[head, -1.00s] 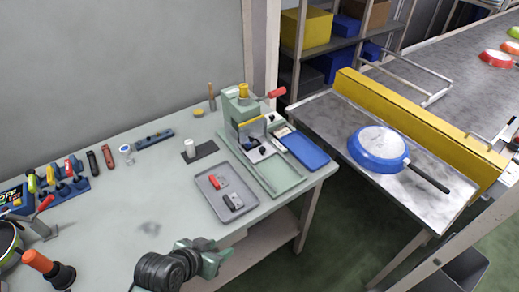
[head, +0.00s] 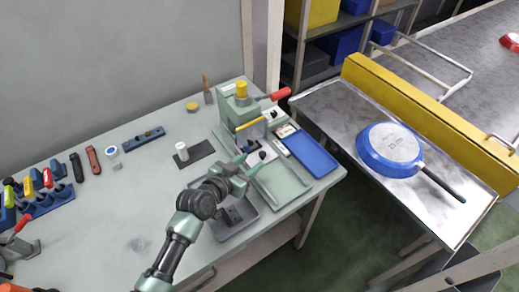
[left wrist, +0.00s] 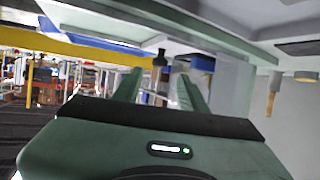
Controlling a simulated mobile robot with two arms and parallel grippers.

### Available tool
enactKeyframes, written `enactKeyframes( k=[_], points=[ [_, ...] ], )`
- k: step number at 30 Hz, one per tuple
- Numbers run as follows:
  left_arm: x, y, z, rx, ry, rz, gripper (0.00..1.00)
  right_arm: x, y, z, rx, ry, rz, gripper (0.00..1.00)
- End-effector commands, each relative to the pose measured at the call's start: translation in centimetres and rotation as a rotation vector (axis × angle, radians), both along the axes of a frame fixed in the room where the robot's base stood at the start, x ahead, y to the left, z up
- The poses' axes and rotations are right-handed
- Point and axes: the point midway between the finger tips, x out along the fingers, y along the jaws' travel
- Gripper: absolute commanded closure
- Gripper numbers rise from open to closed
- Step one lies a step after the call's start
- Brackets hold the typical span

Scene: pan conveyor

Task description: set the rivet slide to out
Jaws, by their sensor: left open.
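The green rivet press (head: 240,112) stands at the right end of the bench, with a yellow cap and a red-handled lever. Low on its front is the rivet slide, with a small black knob (head: 262,154). Whether the slide is in or out I cannot tell. My left gripper (head: 243,162) is open, just left of the knob at the press's front. In the left wrist view a dark knob (left wrist: 160,57) shows beyond and between the two open fingers (left wrist: 160,78), apart from them. My right gripper is not in view.
A grey tray (head: 248,222) lies partly under my left arm. A blue tray (head: 312,155) sits right of the press.

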Motion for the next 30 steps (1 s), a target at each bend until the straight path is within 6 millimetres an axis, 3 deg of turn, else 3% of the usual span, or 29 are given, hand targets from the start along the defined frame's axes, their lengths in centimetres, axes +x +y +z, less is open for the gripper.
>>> enactKeyframes(
  k=[3, 7, 10, 16, 23, 24, 28, 30],
  points=[
    [1.7, -1.0, -0.6, -0.001, 0.000, 0.000, 0.58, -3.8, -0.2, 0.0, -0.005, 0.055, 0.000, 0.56],
    [3.1, -1.9, -1.3, -0.001, 0.000, 0.000, 0.58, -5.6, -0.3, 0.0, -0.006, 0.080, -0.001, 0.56],
    [4.0, -2.5, -1.8, -0.001, 0.001, -0.001, 0.58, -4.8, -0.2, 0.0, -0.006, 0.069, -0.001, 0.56],
    [4.8, -3.0, -2.2, 0.001, 0.000, 0.000, 0.58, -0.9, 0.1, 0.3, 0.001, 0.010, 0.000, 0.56],
    [4.9, -3.0, -2.3, 0.001, 0.000, 0.000, 0.58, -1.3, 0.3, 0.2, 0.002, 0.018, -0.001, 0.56],
    [4.9, -3.0, -2.3, 0.001, 0.000, 0.000, 0.60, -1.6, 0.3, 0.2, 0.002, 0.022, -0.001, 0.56],
    [4.9, -3.0, -2.3, 0.001, 0.000, 0.000, 0.97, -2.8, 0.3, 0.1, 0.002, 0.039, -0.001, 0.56],
    [4.8, -3.0, -2.3, 0.001, 0.000, 0.000, 1.00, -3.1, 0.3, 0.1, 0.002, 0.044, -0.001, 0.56]
  ],
)
